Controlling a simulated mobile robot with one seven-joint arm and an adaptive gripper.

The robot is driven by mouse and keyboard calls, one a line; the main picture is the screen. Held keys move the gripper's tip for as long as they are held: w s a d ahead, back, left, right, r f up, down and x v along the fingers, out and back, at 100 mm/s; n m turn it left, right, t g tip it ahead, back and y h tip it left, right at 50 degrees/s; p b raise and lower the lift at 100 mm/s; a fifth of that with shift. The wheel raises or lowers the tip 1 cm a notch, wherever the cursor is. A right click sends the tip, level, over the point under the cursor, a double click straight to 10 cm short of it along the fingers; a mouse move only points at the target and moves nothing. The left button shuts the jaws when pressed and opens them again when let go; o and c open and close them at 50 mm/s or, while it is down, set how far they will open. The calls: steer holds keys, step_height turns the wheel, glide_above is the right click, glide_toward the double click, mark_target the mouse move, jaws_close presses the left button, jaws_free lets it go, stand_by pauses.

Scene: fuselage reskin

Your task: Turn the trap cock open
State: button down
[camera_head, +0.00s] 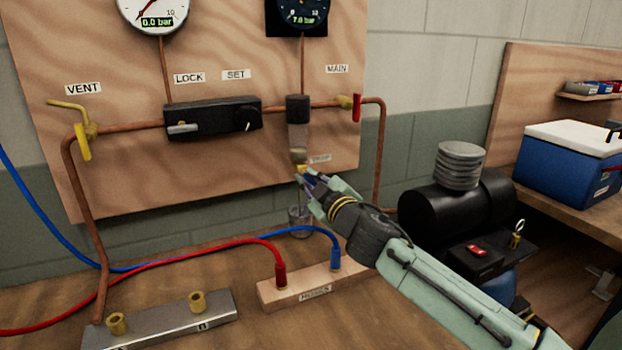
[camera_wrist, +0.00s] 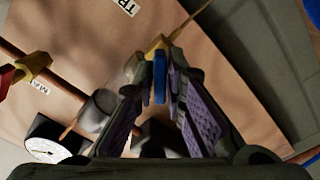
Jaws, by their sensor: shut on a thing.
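The trap cock is a small yellow fitting (camera_head: 301,168) below the trap bowl (camera_head: 298,140), which hangs from the copper line on the wooden panel. In the wrist view its blue lever (camera_wrist: 160,78) stands between my fingers, with the yellow body (camera_wrist: 157,46) just beyond the tips. My gripper (camera_head: 308,180) reaches up from the lower right and is shut on the blue lever. The fingers (camera_wrist: 160,90) lie on either side of it. In the head view the fingers hide most of the lever, so its angle to the body is hard to tell.
A metal cup (camera_head: 300,220) stands below the cock. The red main valve handle (camera_head: 357,107) and a copper pipe (camera_head: 379,150) are to the right. The wooden hose block (camera_head: 300,290) is below. A black compressor (camera_head: 450,215) stands right, near my arm.

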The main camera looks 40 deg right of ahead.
steer(key=n, duration=0.4)
steer(key=shift+n, duration=0.3)
steer(key=shift+f+n+b, duration=0.1)
steer(key=shift+n+b, duration=0.25)
steer(key=shift+n, duration=1.95)
steer(key=c, duration=1.7)
jaws_free()
